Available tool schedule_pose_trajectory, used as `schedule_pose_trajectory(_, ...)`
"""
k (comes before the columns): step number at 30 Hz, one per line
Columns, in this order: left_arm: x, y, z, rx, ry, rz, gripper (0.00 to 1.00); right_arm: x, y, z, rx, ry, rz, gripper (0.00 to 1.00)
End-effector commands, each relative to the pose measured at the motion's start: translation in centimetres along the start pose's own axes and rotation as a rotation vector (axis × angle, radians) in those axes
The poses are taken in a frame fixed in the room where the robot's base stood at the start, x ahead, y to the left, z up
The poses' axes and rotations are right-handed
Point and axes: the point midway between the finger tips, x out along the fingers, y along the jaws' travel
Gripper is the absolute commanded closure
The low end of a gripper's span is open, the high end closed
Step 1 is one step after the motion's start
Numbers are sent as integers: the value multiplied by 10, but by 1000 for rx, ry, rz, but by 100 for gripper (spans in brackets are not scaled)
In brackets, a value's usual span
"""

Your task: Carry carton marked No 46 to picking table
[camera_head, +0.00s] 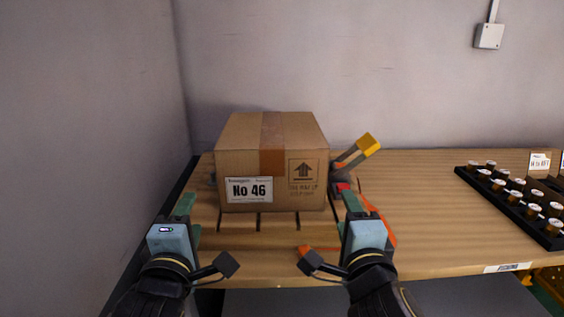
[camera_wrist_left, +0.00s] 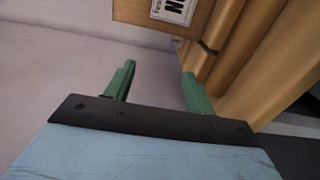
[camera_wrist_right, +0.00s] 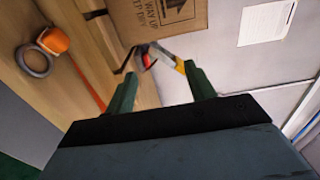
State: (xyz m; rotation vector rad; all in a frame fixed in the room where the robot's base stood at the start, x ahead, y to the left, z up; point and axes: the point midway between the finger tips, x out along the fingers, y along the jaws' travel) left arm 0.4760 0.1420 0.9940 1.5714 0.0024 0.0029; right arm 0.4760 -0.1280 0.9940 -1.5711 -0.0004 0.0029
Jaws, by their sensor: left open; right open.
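The brown carton marked No 46 (camera_head: 270,165) sits upright on slatted wood at the left end of the wooden table (camera_head: 420,215). Its label faces me, and brown tape runs over its top. My left gripper (camera_head: 190,208) is open and empty at the carton's front left. My right gripper (camera_head: 348,205) is open and empty at its front right. Part of the carton shows in the left wrist view (camera_wrist_left: 205,12) and in the right wrist view (camera_wrist_right: 165,20), beyond the open fingers in both. The picking label (camera_head: 508,267) is on the table's front edge.
A yellow-handled tool (camera_head: 368,145) stands right of the carton, with an orange strap (camera_head: 380,215) near it. A black tray (camera_head: 510,200) of several white-capped bottles is at the right. The table between strap and tray is clear. Walls close off the left and back.

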Motion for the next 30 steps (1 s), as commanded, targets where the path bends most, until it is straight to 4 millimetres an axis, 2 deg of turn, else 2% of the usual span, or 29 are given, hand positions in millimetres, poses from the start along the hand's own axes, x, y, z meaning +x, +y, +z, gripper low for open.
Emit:
schedule_pose_trajectory(8, 1, 0, 1, -1, -2, -1, 45, 0, 0, -1, -2, 3, 0, 45)
schedule_pose_trajectory(13, 12, 0, 2, 1, -3, 0, 45, 12, -1, -1, -2, 4, -1, 45)
schedule_pose_trajectory(30, 119, 1, 1, 3, -2, 0, 45, 118, -1, -2, 1, 4, 0, 45)
